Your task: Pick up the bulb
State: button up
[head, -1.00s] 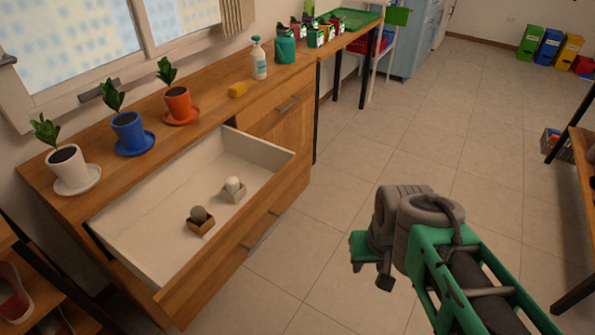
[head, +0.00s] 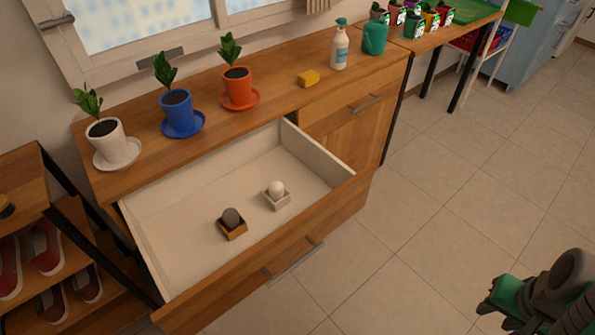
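The open drawer (head: 172,208) holds two small round things, each in its own small square box. A dark grey ball-like bulb (head: 231,217) sits in a brown box (head: 233,233). A pale whitish ball-like bulb (head: 276,188) sits in a light box (head: 277,203) to its right. I cannot tell which of them the task means. My gripper (head: 492,307) is at the lower right, above the floor and well apart from the drawer. Its fingers are small, partly cut off and too unclear to read.
Three potted plants stand on saucers on the cabinet top: white (head: 108,142), blue (head: 178,113) and orange (head: 237,89). A yellow sponge (head: 308,78), a spray bottle (head: 339,46) and a teal container (head: 375,37) stand further right. The tiled floor (head: 420,220) right of the drawer is clear.

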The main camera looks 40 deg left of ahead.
aim_at(276, 188)
jog(key=i, duration=0.45)
jog(key=u, duration=3.05)
